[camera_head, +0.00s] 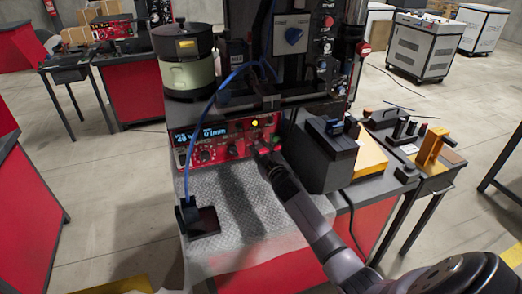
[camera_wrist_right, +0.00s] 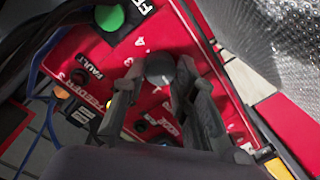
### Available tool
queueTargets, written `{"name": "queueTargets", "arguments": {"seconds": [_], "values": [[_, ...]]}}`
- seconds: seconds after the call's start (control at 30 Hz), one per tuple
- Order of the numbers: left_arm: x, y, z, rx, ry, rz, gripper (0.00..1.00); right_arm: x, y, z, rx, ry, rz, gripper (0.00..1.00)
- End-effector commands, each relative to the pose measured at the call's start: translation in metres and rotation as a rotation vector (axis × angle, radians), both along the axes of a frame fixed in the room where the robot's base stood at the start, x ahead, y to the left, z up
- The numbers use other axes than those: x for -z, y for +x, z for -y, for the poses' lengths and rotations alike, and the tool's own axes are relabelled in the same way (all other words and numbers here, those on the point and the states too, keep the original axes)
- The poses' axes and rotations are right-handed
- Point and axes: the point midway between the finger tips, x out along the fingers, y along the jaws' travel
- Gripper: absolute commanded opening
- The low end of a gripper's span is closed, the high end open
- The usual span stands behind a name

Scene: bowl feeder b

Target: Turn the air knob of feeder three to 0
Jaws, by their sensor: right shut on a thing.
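The red feeder control panel (camera_head: 222,153) stands at the back of the bench, with a lit blue display and a row of dark knobs. My right gripper (camera_head: 267,152) is at the panel's right end. In the right wrist view, a round dark knob (camera_wrist_right: 160,68) sits between the fingers of my right gripper (camera_wrist_right: 165,85), which is shut on it. The panel face (camera_wrist_right: 150,38) there carries scale numbers around the knob and the labels "FEEDER 3" and "FAULT". The knob's pointer is hidden, so its setting cannot be read. My left gripper is not in view.
A blue cable runs to a black block (camera_head: 203,221) on the metal mat (camera_head: 255,215). A dark box (camera_head: 327,160) stands right of my arm. A bowl feeder (camera_head: 186,62) stands behind.

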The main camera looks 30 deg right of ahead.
Motion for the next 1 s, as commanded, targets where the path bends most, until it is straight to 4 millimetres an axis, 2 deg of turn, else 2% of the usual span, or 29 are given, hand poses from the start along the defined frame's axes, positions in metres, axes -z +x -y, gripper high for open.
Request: {"name": "queueTargets", "arguments": {"seconds": [0.3, 0.8, 0.83, 1.0], "values": [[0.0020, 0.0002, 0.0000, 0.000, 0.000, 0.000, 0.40, 0.0008, -0.0001, -0.0002, 0.000, -0.104, -0.026, 0.00], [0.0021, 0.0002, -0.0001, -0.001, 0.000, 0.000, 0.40, 0.0007, -0.0001, -0.0001, 0.000, -0.122, -0.031, 0.00], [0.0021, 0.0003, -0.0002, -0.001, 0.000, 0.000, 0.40, 0.0007, -0.0001, -0.0001, 0.000, -0.122, -0.031, 0.27], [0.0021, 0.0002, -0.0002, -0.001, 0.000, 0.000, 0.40, 0.0006, -0.0001, -0.0002, 0.000, -0.121, -0.031, 0.38]]}}
